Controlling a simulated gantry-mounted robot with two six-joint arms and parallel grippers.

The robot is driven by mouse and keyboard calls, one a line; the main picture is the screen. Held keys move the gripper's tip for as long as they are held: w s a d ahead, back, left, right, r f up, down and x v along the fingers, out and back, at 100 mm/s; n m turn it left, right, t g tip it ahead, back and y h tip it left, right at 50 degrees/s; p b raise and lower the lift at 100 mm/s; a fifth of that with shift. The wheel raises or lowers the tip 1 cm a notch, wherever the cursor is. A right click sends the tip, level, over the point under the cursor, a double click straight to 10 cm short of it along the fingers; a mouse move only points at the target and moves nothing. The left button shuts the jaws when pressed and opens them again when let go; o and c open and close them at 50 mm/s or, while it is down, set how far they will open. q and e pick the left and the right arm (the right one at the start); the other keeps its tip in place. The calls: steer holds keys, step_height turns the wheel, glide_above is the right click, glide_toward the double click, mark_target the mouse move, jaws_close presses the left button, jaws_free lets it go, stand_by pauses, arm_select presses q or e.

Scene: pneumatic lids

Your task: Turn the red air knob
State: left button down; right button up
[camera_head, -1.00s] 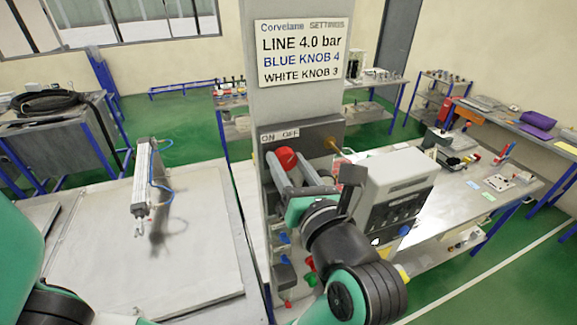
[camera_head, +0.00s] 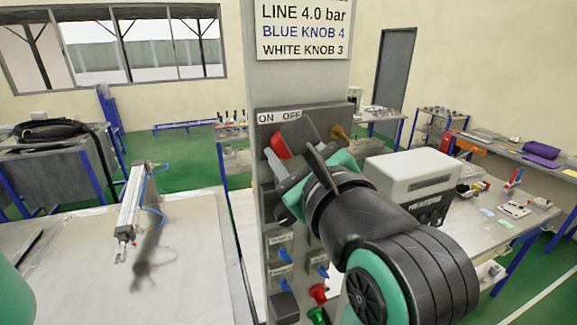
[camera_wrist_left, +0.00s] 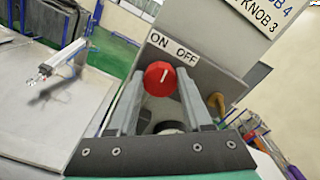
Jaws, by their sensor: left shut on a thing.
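The red air knob (camera_head: 279,146) is on the grey panel of the column, below the ON and OFF labels. It is partly hidden by my gripper in the head view. In the left wrist view the round red knob (camera_wrist_left: 160,78) shows its white mark, which points up towards the space between the two words. My left gripper (camera_head: 289,158) is at the panel and shut on the knob. Its two grey fingers (camera_wrist_left: 160,96) stand one on each side of the knob. My right gripper is not in view.
A yellow handle (camera_head: 340,133) is just right of the knob. Blue valve handles (camera_head: 284,255), a red knob (camera_head: 318,293) and a green one (camera_head: 318,315) are lower on the column. A white heater box (camera_head: 412,174) stands to the right. A cylinder (camera_head: 132,205) is over the left table.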

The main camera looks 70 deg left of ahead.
arm_select(q)
steer(key=shift+s+n+b, duration=0.1)
steer(key=shift+n+b, duration=1.8)
steer(key=shift+n, duration=1.9)
steer(key=shift+c, duration=1.6)
jaws_free()
steer(key=d, duration=1.1)
steer(key=shift+d+b, duration=0.3)
steer(key=shift+b, duration=0.1)
